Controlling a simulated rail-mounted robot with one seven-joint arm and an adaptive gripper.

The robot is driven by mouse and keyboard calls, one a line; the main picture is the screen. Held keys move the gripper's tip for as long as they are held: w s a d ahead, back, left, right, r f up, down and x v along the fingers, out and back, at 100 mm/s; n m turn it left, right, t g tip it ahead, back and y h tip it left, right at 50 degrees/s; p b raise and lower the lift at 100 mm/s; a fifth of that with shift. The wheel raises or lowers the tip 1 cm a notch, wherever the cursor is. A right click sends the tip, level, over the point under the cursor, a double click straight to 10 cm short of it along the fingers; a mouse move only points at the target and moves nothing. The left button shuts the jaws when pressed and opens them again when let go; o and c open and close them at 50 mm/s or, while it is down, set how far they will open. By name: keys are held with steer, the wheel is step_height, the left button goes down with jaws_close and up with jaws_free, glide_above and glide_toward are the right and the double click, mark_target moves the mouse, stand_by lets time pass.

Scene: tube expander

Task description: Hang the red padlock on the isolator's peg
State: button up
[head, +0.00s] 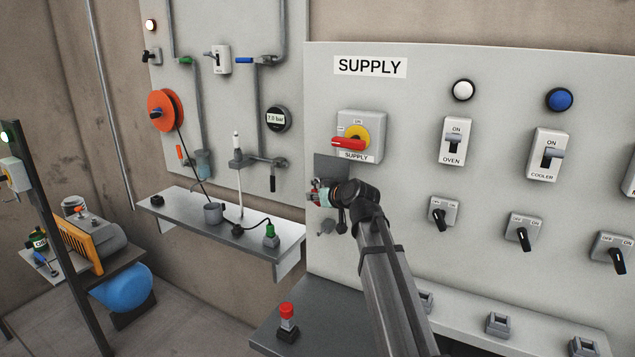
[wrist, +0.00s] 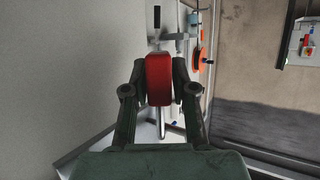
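The red padlock (wrist: 158,78) is between my gripper's two fingers in the wrist view, with a finger against each side. My gripper (wrist: 160,88) is shut on it. The isolator (head: 373,122) is a grey box with a yellow disc and a red handle lying sideways. A dark grey plate (head: 332,167) is below it, partly behind my gripper. I cannot make out the peg or whether the padlock touches it.
The supply panel (head: 400,110) carries several switches to the right. A grey shelf (head: 180,215) with a cup and cables is to the left. A bench (head: 310,300) with a red-topped button (head: 287,311) is below. The space left of my gripper is open.

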steer(key=shift+o, duration=0.8)
steer(key=v, duration=1.2)
steer(key=shift+s, duration=0.1)
steer(key=s+a+p, duration=0.1)
steer(key=s+a, duration=0.2)
steer(key=s, duration=0.5)
steer(key=shift+a+p, duration=0.3)
steer(key=shift+a, duration=0.05)
